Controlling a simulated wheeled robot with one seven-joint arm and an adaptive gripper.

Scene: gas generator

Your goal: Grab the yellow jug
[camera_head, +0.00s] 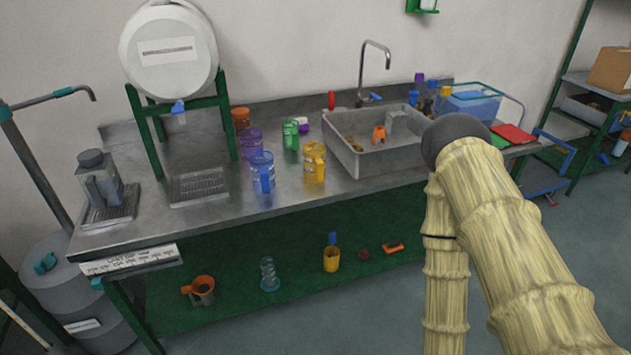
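A yellow jug (314,163) stands upright on the steel counter (225,205), near its front edge and just left of the sink. It looks see-through, with a paler band around its middle. Nothing touches it or covers it. A blue jug (262,172) stands to its left, with purple (251,143), green (290,135) and orange (241,119) ones further back. My arm, with a tan, bamboo-like surface and a dark round joint, fills the right foreground, apart from the yellow jug in the picture. My gripper does not show.
The sink (345,160), with a tall faucet (373,62), holds small items. A white tank (168,52) on a green stand is at left. A blue bin (470,105) stands right of the sink.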

